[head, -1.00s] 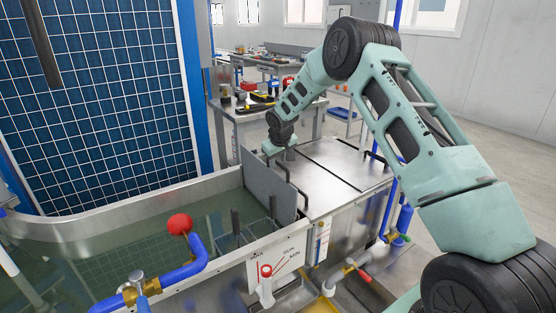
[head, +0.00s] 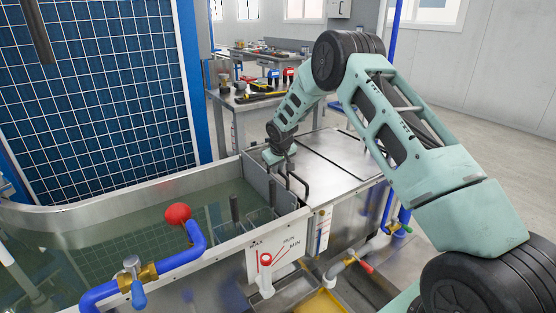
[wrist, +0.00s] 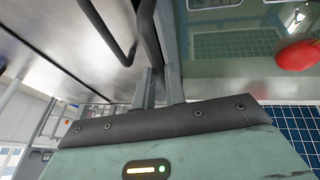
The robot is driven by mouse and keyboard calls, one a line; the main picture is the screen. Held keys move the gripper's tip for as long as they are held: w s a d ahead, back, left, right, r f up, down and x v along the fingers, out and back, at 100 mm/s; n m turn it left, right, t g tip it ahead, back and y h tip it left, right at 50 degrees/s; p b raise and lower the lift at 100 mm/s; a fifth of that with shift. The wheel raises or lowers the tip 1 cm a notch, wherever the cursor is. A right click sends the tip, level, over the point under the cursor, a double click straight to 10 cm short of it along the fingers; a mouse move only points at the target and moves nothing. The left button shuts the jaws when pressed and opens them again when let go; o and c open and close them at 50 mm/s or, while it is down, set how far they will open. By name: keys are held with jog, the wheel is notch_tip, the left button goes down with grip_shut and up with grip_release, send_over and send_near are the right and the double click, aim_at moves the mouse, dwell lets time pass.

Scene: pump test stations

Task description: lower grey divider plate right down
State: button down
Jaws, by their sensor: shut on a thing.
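The grey divider plate (head: 257,177) stands upright across the right end of the water tank (head: 228,241), beside the steel lid. Most of it sits below the rim level, with its upper edge near the rim. My gripper (head: 280,158) is shut at the plate's top. In the wrist view my two fingers (wrist: 160,92) close at the end of a dark bar and grey strip. The exact grip is partly hidden by the gripper body. I cannot tell whether the plate touches the bottom.
A steel lid (head: 335,156) with a dark handle (head: 300,187) lies just right of the plate. A cluttered workbench (head: 262,107) stands behind.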

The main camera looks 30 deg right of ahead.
aim_at(278, 182)
notch_tip(278, 182, down, 7)
jog(key=b, duration=0.2)
jog(key=shift+f, duration=0.1)
jog(key=c, duration=1.5)
grip_release()
jog(key=shift+f, duration=0.15)
jog(key=shift+o, duration=0.2)
jog(key=shift+r, duration=0.35)
jog(key=v, duration=1.7)
jog(key=shift+p, duration=0.45)
jog(key=shift+s+a, duration=0.1)
